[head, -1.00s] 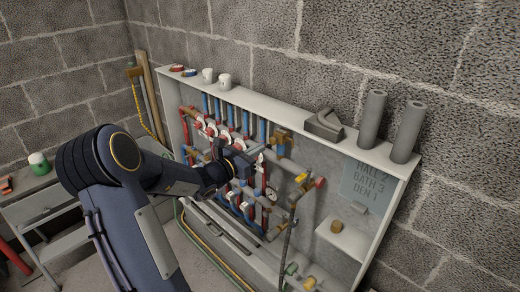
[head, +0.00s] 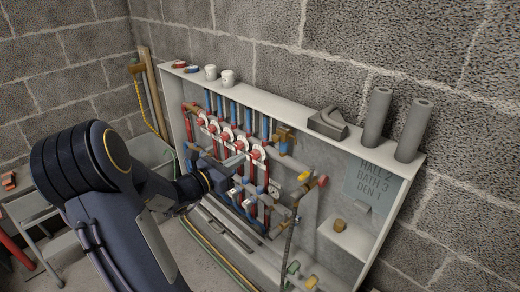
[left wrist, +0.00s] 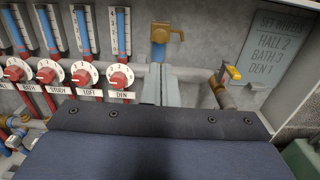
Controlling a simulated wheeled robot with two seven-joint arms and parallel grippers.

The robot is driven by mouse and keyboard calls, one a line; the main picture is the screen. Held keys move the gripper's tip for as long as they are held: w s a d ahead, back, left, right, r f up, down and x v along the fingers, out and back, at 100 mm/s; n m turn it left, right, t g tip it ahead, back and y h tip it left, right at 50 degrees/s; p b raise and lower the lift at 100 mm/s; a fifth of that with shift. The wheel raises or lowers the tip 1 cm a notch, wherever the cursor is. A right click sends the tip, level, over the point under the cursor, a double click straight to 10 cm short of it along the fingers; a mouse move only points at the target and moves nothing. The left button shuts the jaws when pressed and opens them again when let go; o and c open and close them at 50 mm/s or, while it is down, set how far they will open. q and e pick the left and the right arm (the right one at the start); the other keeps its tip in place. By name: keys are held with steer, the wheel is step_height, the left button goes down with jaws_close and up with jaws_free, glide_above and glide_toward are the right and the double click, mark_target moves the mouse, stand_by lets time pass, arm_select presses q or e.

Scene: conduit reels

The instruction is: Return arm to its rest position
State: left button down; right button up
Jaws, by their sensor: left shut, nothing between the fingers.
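My left arm (head: 120,200) comes in from the lower left of the head view and reaches toward the open wall cabinet (head: 420,175). My left gripper (head: 240,160) is in front of the row of red dials, with nothing held. In the left wrist view its two grey fingers (left wrist: 160,85) are together, pointing at the manifold between the DEN dial (left wrist: 118,78) and a yellow-handled valve (left wrist: 232,73). The fingers look apart from the dial. My right gripper is in neither view.
Pipes and red dials fill the cabinet. A plate (head: 370,183) reads HALL 2, BATH 3, DEN 1. White cups (head: 228,77), a grey block (head: 328,122) and two grey cylinders (head: 412,130) stand on the cabinet top. A metal step stool (head: 40,215) is at left.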

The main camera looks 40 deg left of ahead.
arm_select(q)
steer(key=s+d+r+m+g+h+p, duration=0.1)
steer(key=s+d+r+m+g+h, duration=0.15)
steer(key=d+m, duration=0.35)
steer(key=s+d+r+m+g+h+p, duration=0.1)
steer(key=d+r+m+g+h+p, duration=0.15)
steer(key=d+m, duration=0.45)
steer(key=s+d+r+m+g+h, duration=0.1)
steer(key=s+d+m+g+h, duration=0.15)
steer(key=d, duration=0.65)
steer(key=s+d+m+g+y+p, duration=0.1)
steer(key=s+m+g+y+p, duration=0.1)
steer(key=s+m, duration=0.5)
steer(key=s+d+f+m+g+y+p, duration=0.1)
steer(key=s+d+m+g+y+p, duration=0.1)
steer(key=s+m, duration=0.5)
steer(key=m+g+y, duration=0.1)
steer(key=m, duration=0.2)
steer(key=shift+f+m, duration=0.15)
steer(key=shift+m, duration=0.2)
steer(key=shift+s+d+y, duration=0.1)
steer(key=shift+y, duration=0.15)
